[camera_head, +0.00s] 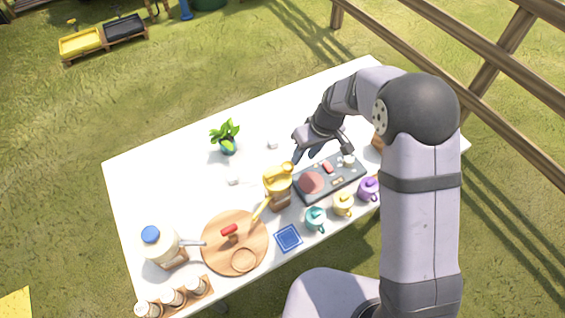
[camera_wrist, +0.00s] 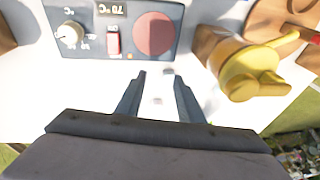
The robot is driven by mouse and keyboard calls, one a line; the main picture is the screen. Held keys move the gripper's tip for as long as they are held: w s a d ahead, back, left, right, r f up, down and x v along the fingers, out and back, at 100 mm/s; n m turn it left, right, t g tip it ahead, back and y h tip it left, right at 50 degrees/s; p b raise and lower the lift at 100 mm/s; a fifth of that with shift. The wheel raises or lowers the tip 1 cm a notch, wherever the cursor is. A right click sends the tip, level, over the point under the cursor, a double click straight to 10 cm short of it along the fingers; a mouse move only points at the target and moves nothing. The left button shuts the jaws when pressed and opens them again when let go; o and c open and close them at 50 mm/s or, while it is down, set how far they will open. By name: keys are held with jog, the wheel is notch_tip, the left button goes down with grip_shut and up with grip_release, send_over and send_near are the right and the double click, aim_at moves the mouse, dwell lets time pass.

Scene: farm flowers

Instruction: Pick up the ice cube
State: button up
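A small white ice cube (camera_head: 272,144) lies on the white table, right of the potted plant. A second similar white cube (camera_head: 232,181) lies below the plant. My gripper (camera_head: 318,155) is above the table, right of the first cube and beside the hot plate's far edge. In the wrist view its two fingers (camera_wrist: 160,75) are spread and nothing is held. A faint whitish block (camera_wrist: 157,101) shows between the fingers, with another pale patch (camera_wrist: 168,71) near the fingertips. They blend into the white table, so their exact shapes are hard to tell.
A dark hot plate (camera_head: 329,178) with a red disc and knob lies close to my gripper. A yellow-topped grinder (camera_head: 278,186) stands left of it. Several coloured cups, including a teal one (camera_head: 316,219), line the front. The potted plant (camera_head: 226,136) stands at the back.

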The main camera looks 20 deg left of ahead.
jog(key=shift+n, duration=0.6)
jog(key=shift+w+a+f+p, duration=0.25)
jog(key=shift+a+f, duration=0.35)
jog(key=shift+a, duration=0.2)
jog(key=shift+w+a+f+p, duration=0.2)
jog(key=shift+a+f, duration=0.45)
jog(key=shift+a, duration=0.2)
jog(key=shift+w+a+f+p, duration=0.25)
jog(key=shift+a+f, duration=0.35)
jog(key=shift+a, duration=0.2)
jog(key=shift+s+f, duration=0.1)
jog(key=shift+f, duration=0.05)
jog(key=p+x, duration=0.2)
jog(key=x, duration=0.1)
jog(key=shift+s+a, duration=0.15)
jog(key=shift+p+x, duration=0.4)
jog(key=shift+x, duration=0.55)
jog(key=c, duration=0.8)
